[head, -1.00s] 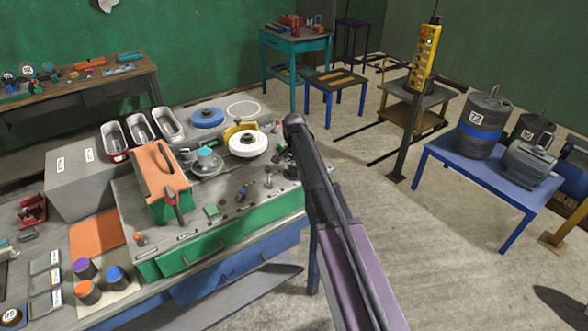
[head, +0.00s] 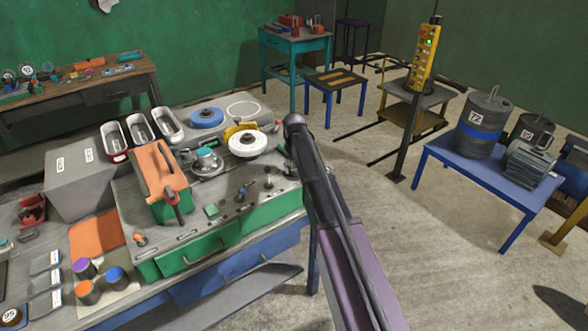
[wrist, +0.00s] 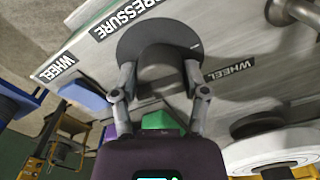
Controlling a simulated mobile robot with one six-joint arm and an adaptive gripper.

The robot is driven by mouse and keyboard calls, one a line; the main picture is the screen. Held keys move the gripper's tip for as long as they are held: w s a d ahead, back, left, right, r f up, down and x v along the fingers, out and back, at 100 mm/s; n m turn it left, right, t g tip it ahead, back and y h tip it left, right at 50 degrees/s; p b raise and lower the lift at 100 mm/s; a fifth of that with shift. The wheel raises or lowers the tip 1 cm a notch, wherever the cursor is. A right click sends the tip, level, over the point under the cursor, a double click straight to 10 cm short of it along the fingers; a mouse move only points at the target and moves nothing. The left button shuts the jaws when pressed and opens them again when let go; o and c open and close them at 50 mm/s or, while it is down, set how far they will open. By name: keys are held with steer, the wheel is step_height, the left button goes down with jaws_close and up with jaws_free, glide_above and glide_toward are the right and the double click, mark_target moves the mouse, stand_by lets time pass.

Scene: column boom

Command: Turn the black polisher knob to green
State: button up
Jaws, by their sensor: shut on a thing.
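In the wrist view, the black knob (wrist: 163,64) has a raised grip on a wide dark round disc (wrist: 126,45), set on the grey panel (wrist: 250,92). My gripper (wrist: 159,80) has one finger on each side of the grip and is shut on it. The panel carries a PRESSURE label and WHEEL labels beside the disc. A green patch (wrist: 162,120) shows just beyond the fingers, partly hidden by my gripper body. Which way the knob points is hard to tell. In the head view, my arm hides most of the gripper and the knob.
A white wheel (head: 248,143) stands on the bench close to my arm; it also shows in the wrist view (wrist: 275,150). An orange-topped box (head: 160,175) and smaller controls (head: 240,194) are to the left.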

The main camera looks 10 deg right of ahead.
steer(key=shift+n, duration=0.4)
steer(key=o, duration=1.1)
steer(key=shift+o, duration=0.2)
steer(key=shift+m, duration=0.5)
